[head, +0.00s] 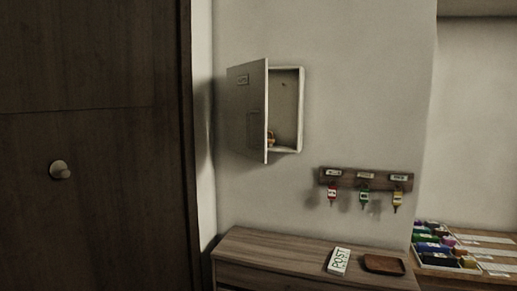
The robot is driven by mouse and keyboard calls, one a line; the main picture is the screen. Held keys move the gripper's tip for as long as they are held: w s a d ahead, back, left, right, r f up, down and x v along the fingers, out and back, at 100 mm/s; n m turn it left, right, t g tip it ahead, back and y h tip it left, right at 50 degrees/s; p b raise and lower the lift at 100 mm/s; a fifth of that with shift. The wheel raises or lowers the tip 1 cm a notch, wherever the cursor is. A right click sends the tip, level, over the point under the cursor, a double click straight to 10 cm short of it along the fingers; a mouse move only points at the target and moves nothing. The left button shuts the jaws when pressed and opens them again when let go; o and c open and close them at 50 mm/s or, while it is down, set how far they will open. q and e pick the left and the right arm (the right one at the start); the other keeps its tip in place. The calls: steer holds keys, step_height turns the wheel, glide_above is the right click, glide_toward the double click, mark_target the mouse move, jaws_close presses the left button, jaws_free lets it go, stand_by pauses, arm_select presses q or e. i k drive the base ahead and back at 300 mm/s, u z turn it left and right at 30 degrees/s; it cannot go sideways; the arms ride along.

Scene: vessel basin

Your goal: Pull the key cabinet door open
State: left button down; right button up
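The key cabinet (301,110) is a pale box fixed to the wall, in the middle of the head view. Its door (245,108) stands open, swung out to the left, with a small label near its top. The inside shows on the right, with a small hook on the back wall and a small orange-brown item (271,139) low down, partly hidden by the door edge. Neither of my grippers is in view.
A rack (345,180) with several tagged keys hangs lower right. Below stands a wooden dresser (270,247) with a "POST" block (339,261) and a brown tray (370,268). A dark door (100,190) with a round knob (60,170) is left. Trays of colourful items (445,250) lie far right.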

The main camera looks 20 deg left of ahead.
mark_target(247, 83)
steer(key=z, duration=0.55)
steer(key=i, duration=1.3)
steer(key=u, duration=0.55)
